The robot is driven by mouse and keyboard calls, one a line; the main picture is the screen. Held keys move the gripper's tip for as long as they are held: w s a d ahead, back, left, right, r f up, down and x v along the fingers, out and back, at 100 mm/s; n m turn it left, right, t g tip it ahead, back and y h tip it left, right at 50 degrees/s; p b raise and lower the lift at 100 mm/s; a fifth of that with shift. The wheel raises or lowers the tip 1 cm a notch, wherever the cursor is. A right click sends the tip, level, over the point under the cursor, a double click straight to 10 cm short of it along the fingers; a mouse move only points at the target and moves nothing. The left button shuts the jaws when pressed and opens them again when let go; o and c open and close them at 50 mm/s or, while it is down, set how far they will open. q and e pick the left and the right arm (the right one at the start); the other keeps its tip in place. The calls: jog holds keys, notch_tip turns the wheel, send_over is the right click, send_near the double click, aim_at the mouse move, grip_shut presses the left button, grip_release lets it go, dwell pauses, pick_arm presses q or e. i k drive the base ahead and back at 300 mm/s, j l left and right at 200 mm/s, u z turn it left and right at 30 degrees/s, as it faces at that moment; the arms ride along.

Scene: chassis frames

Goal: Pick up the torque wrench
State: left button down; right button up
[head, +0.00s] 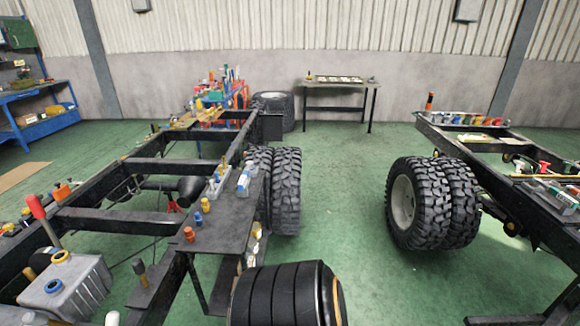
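I cannot pick out the torque wrench for certain. A tool or lever with a red grip (37,206) and a dark shaft slants up at the left, beside a grey tank with yellow and blue caps (65,288). Small tools and parts lie on the left chassis frame (115,221) and on the dark plate (222,222) at its side, too small to name. Neither of my grippers is in view.
Dual tyres (286,190) stand beside the left frame. More tyres (408,203) carry the right chassis frame (455,142). A black ribbed cylinder (282,295) is in the foreground. A workbench (340,84) stands at the back. Green floor (335,185) is clear between the frames.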

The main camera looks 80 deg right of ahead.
aim_at(250, 165)
jog(key=z, duration=2.4)
jog(key=i+l+u, duration=0.2)
jog(key=u, duration=0.15)
jog(key=i+l+u, duration=0.15)
jog(key=u, duration=0.2)
jog(key=i+l+u, duration=0.15)
jog(key=l+u, duration=0.2)
jog(key=i+l, duration=0.15)
jog(key=l, duration=0.3)
jog(key=i+l+u, duration=0.1)
jog(key=l, duration=0.3)
jog(key=i+l, duration=0.15)
jog(key=l, duration=0.3)
jog(key=i+l, duration=0.1)
jog(key=l, duration=0.35)
jog(key=i+l+u, duration=0.1)
jog(key=l, duration=0.35)
jog(key=i+l, duration=0.15)
jog(key=l, duration=0.3)
jog(key=i+l+u, duration=0.1)
jog(key=l, duration=0.35)
